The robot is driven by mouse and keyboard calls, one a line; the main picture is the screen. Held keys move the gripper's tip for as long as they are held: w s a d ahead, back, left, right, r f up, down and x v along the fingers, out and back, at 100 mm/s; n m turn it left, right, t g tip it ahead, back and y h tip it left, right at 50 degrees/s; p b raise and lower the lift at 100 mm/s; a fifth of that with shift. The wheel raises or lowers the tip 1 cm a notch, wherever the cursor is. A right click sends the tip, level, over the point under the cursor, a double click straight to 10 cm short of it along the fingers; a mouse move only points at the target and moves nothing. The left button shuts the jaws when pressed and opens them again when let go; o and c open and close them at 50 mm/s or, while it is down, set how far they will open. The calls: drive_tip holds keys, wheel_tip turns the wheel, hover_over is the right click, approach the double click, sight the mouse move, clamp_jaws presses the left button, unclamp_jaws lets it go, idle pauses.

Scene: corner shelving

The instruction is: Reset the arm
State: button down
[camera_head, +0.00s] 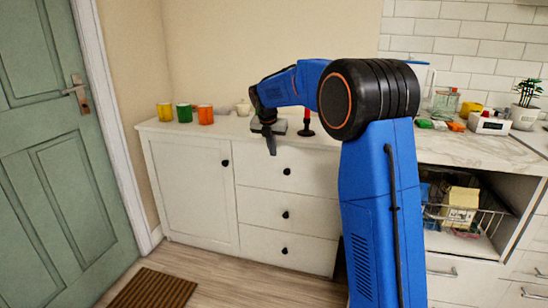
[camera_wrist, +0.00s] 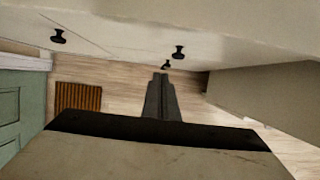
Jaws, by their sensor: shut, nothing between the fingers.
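My blue arm rises at the right of the head view, bends at a black joint and reaches left toward the white cabinet (camera_head: 190,180). My gripper (camera_head: 272,150) points down in front of the cabinet's top drawer, just below the countertop edge. In the wrist view my gripper (camera_wrist: 161,76) shows as two dark fingers close together, with nothing between them. Dark drawer knobs (camera_wrist: 178,52) and the wooden floor (camera_wrist: 120,75) lie beyond the fingertips in that view.
Yellow (camera_head: 165,112), green (camera_head: 184,113) and orange (camera_head: 205,115) cups stand on the cabinet top. A red candle (camera_head: 307,122) in a dark holder stands near my forearm. At right, a wire basket (camera_head: 490,220) sits in an open compartment. A brown mat (camera_head: 153,290) lies on the floor.

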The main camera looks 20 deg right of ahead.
drive_tip(key=s+r+m+y, duration=0.1)
drive_tip(key=s+r+m, duration=0.2)
drive_tip(key=s+m, duration=0.8)
drive_tip(key=s+r+m, duration=0.3)
drive_tip(key=s, duration=1.5)
drive_tip(key=s+a+f+m, duration=0.1)
drive_tip(key=s+f+m, duration=0.2)
drive_tip(key=s+m, duration=0.2)
drive_tip(key=s+f+m+y, duration=0.1)
drive_tip(key=s+f+m, duration=0.3)
drive_tip(key=s, duration=0.8)
drive_tip(key=s+a+f+m+t, duration=0.1)
drive_tip(key=s+f+m, duration=0.3)
drive_tip(key=s, duration=0.5)
drive_tip(key=shift+a+m, duration=0.3)
drive_tip(key=shift+m, duration=0.8)
drive_tip(key=shift+f, duration=0.1)
